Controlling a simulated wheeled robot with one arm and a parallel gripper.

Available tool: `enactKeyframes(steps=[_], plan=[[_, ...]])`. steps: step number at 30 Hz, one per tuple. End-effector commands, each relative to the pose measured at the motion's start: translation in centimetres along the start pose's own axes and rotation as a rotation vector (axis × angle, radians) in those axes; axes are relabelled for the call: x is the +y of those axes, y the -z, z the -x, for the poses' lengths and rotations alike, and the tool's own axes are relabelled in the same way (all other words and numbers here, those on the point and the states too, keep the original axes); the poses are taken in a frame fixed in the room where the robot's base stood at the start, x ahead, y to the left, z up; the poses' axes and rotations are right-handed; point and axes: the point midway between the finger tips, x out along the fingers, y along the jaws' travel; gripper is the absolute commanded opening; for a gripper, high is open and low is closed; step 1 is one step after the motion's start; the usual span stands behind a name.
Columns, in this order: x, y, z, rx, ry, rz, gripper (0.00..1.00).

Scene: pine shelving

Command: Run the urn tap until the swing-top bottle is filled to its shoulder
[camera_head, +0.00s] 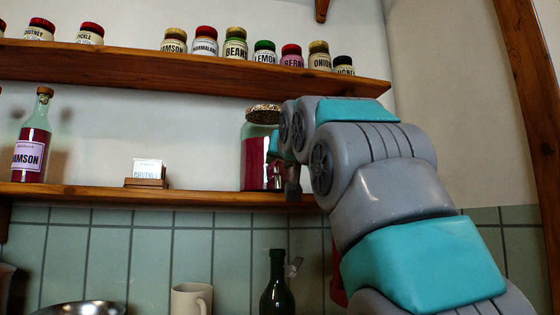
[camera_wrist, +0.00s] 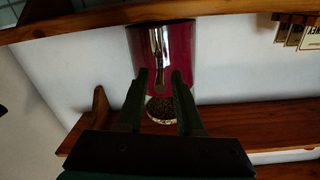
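The urn (camera_head: 256,158) is a glass jar of dark red liquid with a speckled lid, on the lower shelf. Its metal tap (camera_head: 277,177) is on the front, partly behind my arm. In the wrist view, which is upside down, the urn (camera_wrist: 180,58) and its tap (camera_wrist: 159,45) lie straight ahead. My gripper (camera_wrist: 157,78) is open, its fingers apart on either side of the tap's line; I cannot tell if they touch it. The swing-top bottle (camera_head: 277,292), dark green with its stopper hanging at the neck's side, stands below the tap. Its fill level cannot be seen.
A corked damson bottle (camera_head: 33,143) and a card holder (camera_head: 148,173) stand left on the lower shelf (camera_head: 90,193). Labelled jars line the upper shelf (camera_head: 130,68) above. A cream mug (camera_head: 190,299) and a metal bowl (camera_head: 80,308) are left of the bottle.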

Motion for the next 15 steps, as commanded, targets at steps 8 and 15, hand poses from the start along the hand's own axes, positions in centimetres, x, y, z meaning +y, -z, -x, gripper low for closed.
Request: enactKeyframes(steps=[8,15], plan=[[0.0,-0.01,-0.01,0.0,0.0,0.0,0.03],[0.01,-0.02,-0.01,-0.001,0.0,0.0,0.0]])
